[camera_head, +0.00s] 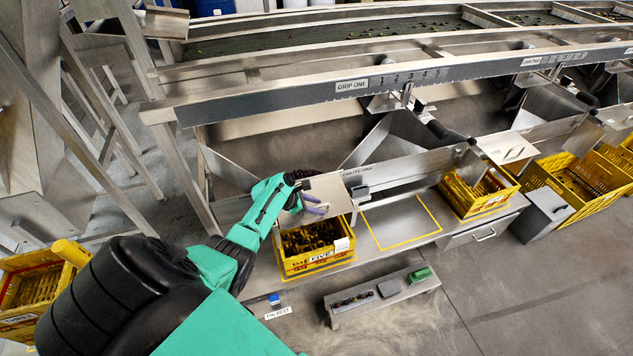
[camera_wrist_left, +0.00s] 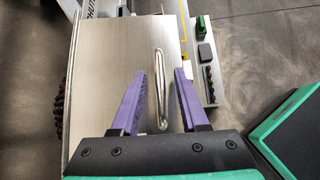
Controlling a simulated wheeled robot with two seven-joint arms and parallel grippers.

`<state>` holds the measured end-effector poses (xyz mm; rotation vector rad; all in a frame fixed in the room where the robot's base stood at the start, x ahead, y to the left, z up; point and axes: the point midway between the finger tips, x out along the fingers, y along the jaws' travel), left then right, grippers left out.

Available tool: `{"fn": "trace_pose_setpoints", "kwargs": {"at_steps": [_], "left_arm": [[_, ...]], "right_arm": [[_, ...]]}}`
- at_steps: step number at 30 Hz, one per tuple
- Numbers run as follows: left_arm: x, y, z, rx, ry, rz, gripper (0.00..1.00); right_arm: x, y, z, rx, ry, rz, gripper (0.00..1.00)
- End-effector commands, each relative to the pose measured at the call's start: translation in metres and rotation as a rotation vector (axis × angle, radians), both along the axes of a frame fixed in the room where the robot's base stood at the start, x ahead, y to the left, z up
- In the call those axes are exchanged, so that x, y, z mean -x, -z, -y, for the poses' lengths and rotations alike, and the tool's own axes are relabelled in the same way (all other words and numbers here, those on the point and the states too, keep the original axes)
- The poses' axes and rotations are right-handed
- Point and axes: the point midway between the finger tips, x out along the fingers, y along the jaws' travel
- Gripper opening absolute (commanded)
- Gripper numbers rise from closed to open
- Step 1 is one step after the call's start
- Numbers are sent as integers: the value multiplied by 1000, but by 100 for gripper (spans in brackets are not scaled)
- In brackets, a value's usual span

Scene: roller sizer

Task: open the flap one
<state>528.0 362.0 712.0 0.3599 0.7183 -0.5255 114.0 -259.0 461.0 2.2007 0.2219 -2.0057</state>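Flap one, a flat metal plate (camera_head: 337,188), sits at the chute mouth above a yellow crate in the head view. In the left wrist view the plate (camera_wrist_left: 105,60) fills the left and middle, and its slim metal bar handle (camera_wrist_left: 161,90) stands out from it. My left gripper (camera_head: 317,205) is at the plate. In the wrist view its purple fingers (camera_wrist_left: 160,75) are open, one on each side of the handle, with gaps on both sides. In the head view the fingers partly hide the handle. My right gripper is not in view.
The yellow crate (camera_head: 318,262) under the flap holds dark items. A yellow-outlined empty spot (camera_head: 403,222) lies to its right, then another yellow crate (camera_head: 478,205). A low metal bench (camera_head: 385,299) with small objects stands in front. The sizer rail (camera_head: 300,103) runs behind.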

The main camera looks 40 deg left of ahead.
Motion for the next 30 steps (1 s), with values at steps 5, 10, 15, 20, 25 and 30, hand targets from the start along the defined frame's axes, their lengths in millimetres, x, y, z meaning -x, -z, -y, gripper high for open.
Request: {"fn": "trace_pose_setpoints", "kwargs": {"at_steps": [5,10,15,20,25,30], "left_arm": [[3,-3,-1,1,0,-2,44],[20,-26,-10,-2,0,-1,44],[50,-58,-25,-3,0,0,44],[77,-86,-40,-3,0,-1,44],[92,-101,-47,-1,-1,0,44],[93,-102,-48,0,0,0,44]], "right_arm": [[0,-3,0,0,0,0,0],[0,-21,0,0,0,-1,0],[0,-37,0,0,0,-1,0],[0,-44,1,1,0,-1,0],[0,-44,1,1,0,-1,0],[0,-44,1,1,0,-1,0]]}}
